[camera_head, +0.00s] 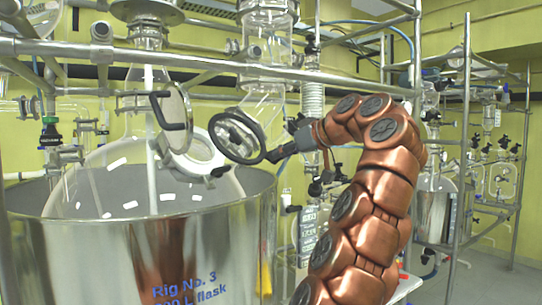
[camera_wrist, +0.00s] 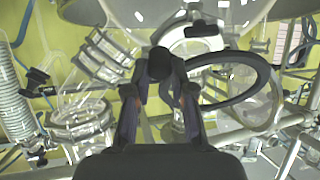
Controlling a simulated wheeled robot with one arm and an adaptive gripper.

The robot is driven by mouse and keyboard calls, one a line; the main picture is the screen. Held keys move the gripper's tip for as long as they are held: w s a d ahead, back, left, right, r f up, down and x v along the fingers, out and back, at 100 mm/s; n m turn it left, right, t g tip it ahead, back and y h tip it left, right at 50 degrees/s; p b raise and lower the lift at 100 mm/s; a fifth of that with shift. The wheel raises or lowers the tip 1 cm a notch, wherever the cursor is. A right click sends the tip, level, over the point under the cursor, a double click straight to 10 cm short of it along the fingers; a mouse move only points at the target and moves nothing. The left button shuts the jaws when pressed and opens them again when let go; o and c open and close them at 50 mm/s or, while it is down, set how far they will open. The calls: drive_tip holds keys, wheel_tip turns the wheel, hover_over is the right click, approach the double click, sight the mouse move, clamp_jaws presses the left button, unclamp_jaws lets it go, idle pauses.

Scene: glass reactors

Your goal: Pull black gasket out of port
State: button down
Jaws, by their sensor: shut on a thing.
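The black gasket (camera_head: 262,141) is a ring with a tab on its right side. In the head view it hangs to the right of the flask's side port (camera_head: 183,164), tilted, and looks clear of it, though the two overlap slightly in the picture. The port has a pale round flange. My gripper (camera_head: 276,155) is shut on the gasket's tab. In the wrist view the dark fingers (camera_wrist: 160,88) close around the dark tab, and the black gasket ring (camera_wrist: 268,78) extends to the right.
A round glass lid with a black handle (camera_head: 172,110) stands open above the port. Metal frame bars (camera_head: 200,53) cross above. The large steel vessel (camera_head: 150,245) around the glass flask (camera_head: 95,190) lies below. Glass tubing stands behind the gasket.

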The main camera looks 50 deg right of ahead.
drive_tip(key=shift+s+r+p, duration=1.05)
drive_tip(key=shift+s+r, duration=0.05)
drive_tip(key=shift+r, duration=0.05)
drive_tip(key=s+r+p, duration=0.1)
drive_tip(key=s, duration=0.1)
drive_tip(key=s+r+p, duration=0.1)
drive_tip(key=r, duration=0.1)
drive_tip(key=shift+s+a+p, duration=0.2)
drive_tip(key=shift+s+p, duration=0.15)
idle(0.7)
